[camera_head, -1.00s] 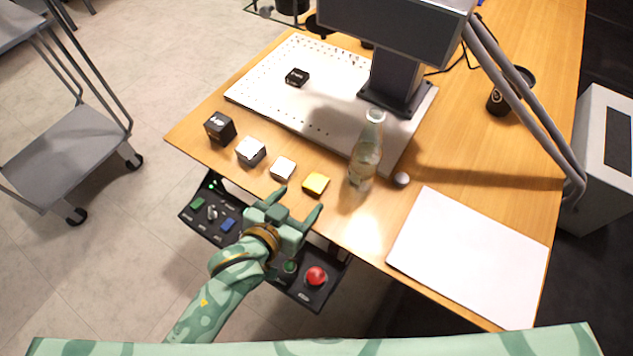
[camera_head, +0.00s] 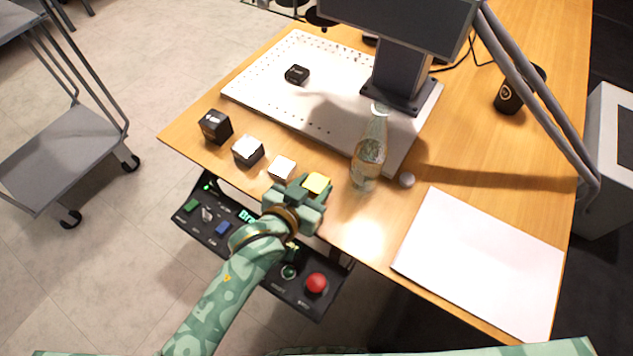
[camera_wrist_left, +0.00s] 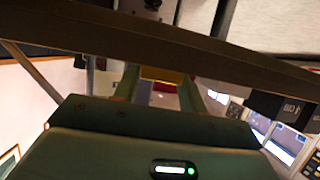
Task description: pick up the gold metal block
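The gold metal block (camera_head: 317,183) sits near the front edge of the wooden table, at the right end of a row of blocks. My left gripper (camera_head: 312,187) is at the block, with its fingers spread on either side of it. In the left wrist view, the gold block (camera_wrist_left: 162,75) shows as a yellow patch between the two fingers (camera_wrist_left: 160,88). I cannot tell whether the fingers touch it. The gripper hides part of the block's near side. My right gripper is in neither view.
A silver block (camera_head: 282,168), a grey block (camera_head: 248,151) and a black block (camera_head: 215,127) stand to the left. A glass bottle (camera_head: 369,155) stands close on the right. A control panel (camera_head: 318,284) with a red button lies below the table edge.

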